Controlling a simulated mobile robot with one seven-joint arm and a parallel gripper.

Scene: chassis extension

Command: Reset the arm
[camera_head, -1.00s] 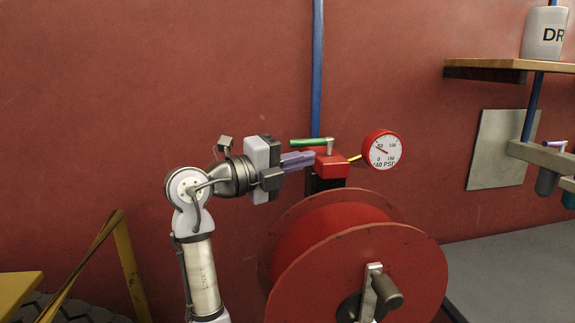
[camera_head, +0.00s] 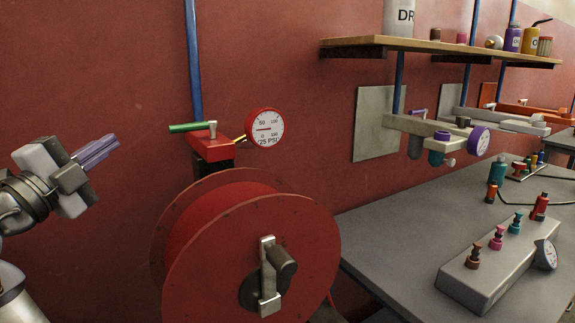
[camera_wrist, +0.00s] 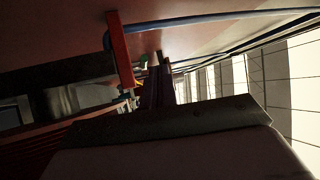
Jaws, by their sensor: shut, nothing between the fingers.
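My gripper (camera_head: 97,152) is at the left of the head view, with its purple fingers together and nothing between them. It points right and slightly up, and stands apart from the red valve block (camera_head: 213,146) with the green lever (camera_head: 192,127). A round red gauge (camera_head: 265,128) is joined to the block; its dial reads about 25 PSI. In the wrist view, the fingers (camera_wrist: 155,85) show dark in the middle, and a red bar (camera_wrist: 121,55) with a blue pipe is beyond them.
A large red hose reel (camera_head: 225,250) with a crank stands below the valve. A grey workbench (camera_head: 400,225) at the right holds a box with coloured knobs (camera_head: 500,255). A wooden shelf (camera_head: 430,45) juts from the wall above. The wall between gripper and valve is clear.

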